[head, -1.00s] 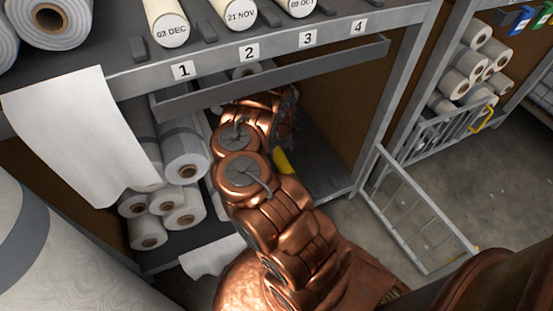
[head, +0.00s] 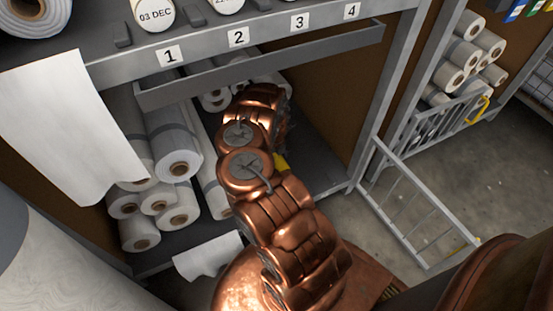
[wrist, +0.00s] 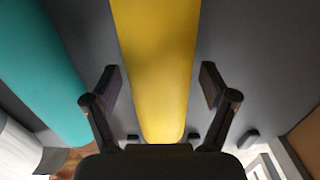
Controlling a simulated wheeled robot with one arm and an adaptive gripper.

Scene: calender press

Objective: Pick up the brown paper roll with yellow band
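In the wrist view a long, smooth yellow surface (wrist: 157,60) runs between my gripper's two fingers. It looks like a roll seen close up; no brown paper shows on it. My gripper (wrist: 160,88) is open, one finger on each side of the yellow surface; I cannot tell whether they touch it. In the head view my arm reaches into the lower shelf bay and hides the gripper. A small yellow piece (head: 281,161) shows beside my arm there. I cannot tell whether it is the same thing.
A teal roll (wrist: 42,65) lies left of the yellow one. White rolls (head: 174,148) are stacked left of my arm. A grey rail (head: 265,65) crosses above it. A low gate (head: 415,207) stands open at right. The floor beyond it is clear.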

